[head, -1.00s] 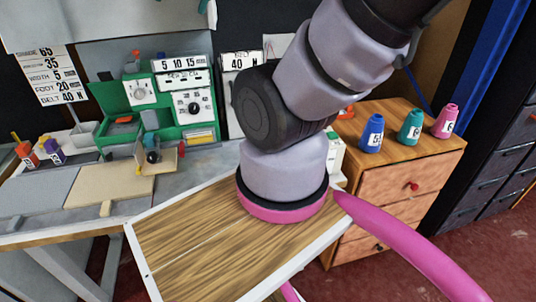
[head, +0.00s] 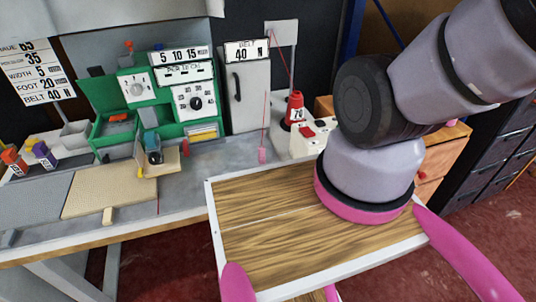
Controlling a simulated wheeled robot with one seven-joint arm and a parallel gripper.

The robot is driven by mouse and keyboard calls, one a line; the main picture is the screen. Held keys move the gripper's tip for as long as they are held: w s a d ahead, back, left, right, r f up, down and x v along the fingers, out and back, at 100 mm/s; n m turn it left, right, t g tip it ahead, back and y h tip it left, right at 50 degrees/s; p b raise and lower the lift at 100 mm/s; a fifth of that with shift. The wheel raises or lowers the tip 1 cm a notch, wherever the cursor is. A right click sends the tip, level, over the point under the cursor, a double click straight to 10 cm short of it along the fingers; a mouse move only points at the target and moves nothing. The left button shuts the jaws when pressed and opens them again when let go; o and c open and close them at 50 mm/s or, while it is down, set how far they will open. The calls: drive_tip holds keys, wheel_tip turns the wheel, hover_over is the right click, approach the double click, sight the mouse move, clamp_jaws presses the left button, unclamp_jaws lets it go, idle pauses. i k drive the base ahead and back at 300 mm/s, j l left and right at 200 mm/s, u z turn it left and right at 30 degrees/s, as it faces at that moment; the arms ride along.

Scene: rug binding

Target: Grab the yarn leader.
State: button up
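A thin red yarn hangs down in front of the grey cabinet, and a small pink tag (head: 262,155) is at its lower end, close to the grey worktop. This looks like the yarn leader. A red cone (head: 295,108) marked 70 stands on a white machine to the right of the tag, and another strand of red yarn runs from above it. My arm fills the right of the head view, and its outer end leaves the picture at the upper right. My gripper is not in view, so its state and its place relative to the tag are hidden.
A green machine (head: 130,92) with dials stands at the back left. The white machine (head: 312,140) stands right of the tag. A wooden drawer unit (head: 430,165) is partly behind my arm.

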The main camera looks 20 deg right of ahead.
sight(261, 150)
drive_tip(key=j+z, duration=0.1)
drive_tip(key=j, duration=0.35)
drive_tip(key=k+j+z, duration=0.1)
drive_tip(key=j, duration=0.35)
drive_tip(key=k+j+z, duration=0.1)
drive_tip(key=j, duration=0.35)
drive_tip(key=k+j+z, duration=0.1)
drive_tip(key=j, duration=0.35)
drive_tip(key=k+j+z, duration=0.1)
drive_tip(key=j, duration=0.35)
drive_tip(key=k+j+z, duration=0.1)
drive_tip(key=j, duration=0.3)
drive_tip(key=i+j, duration=0.15)
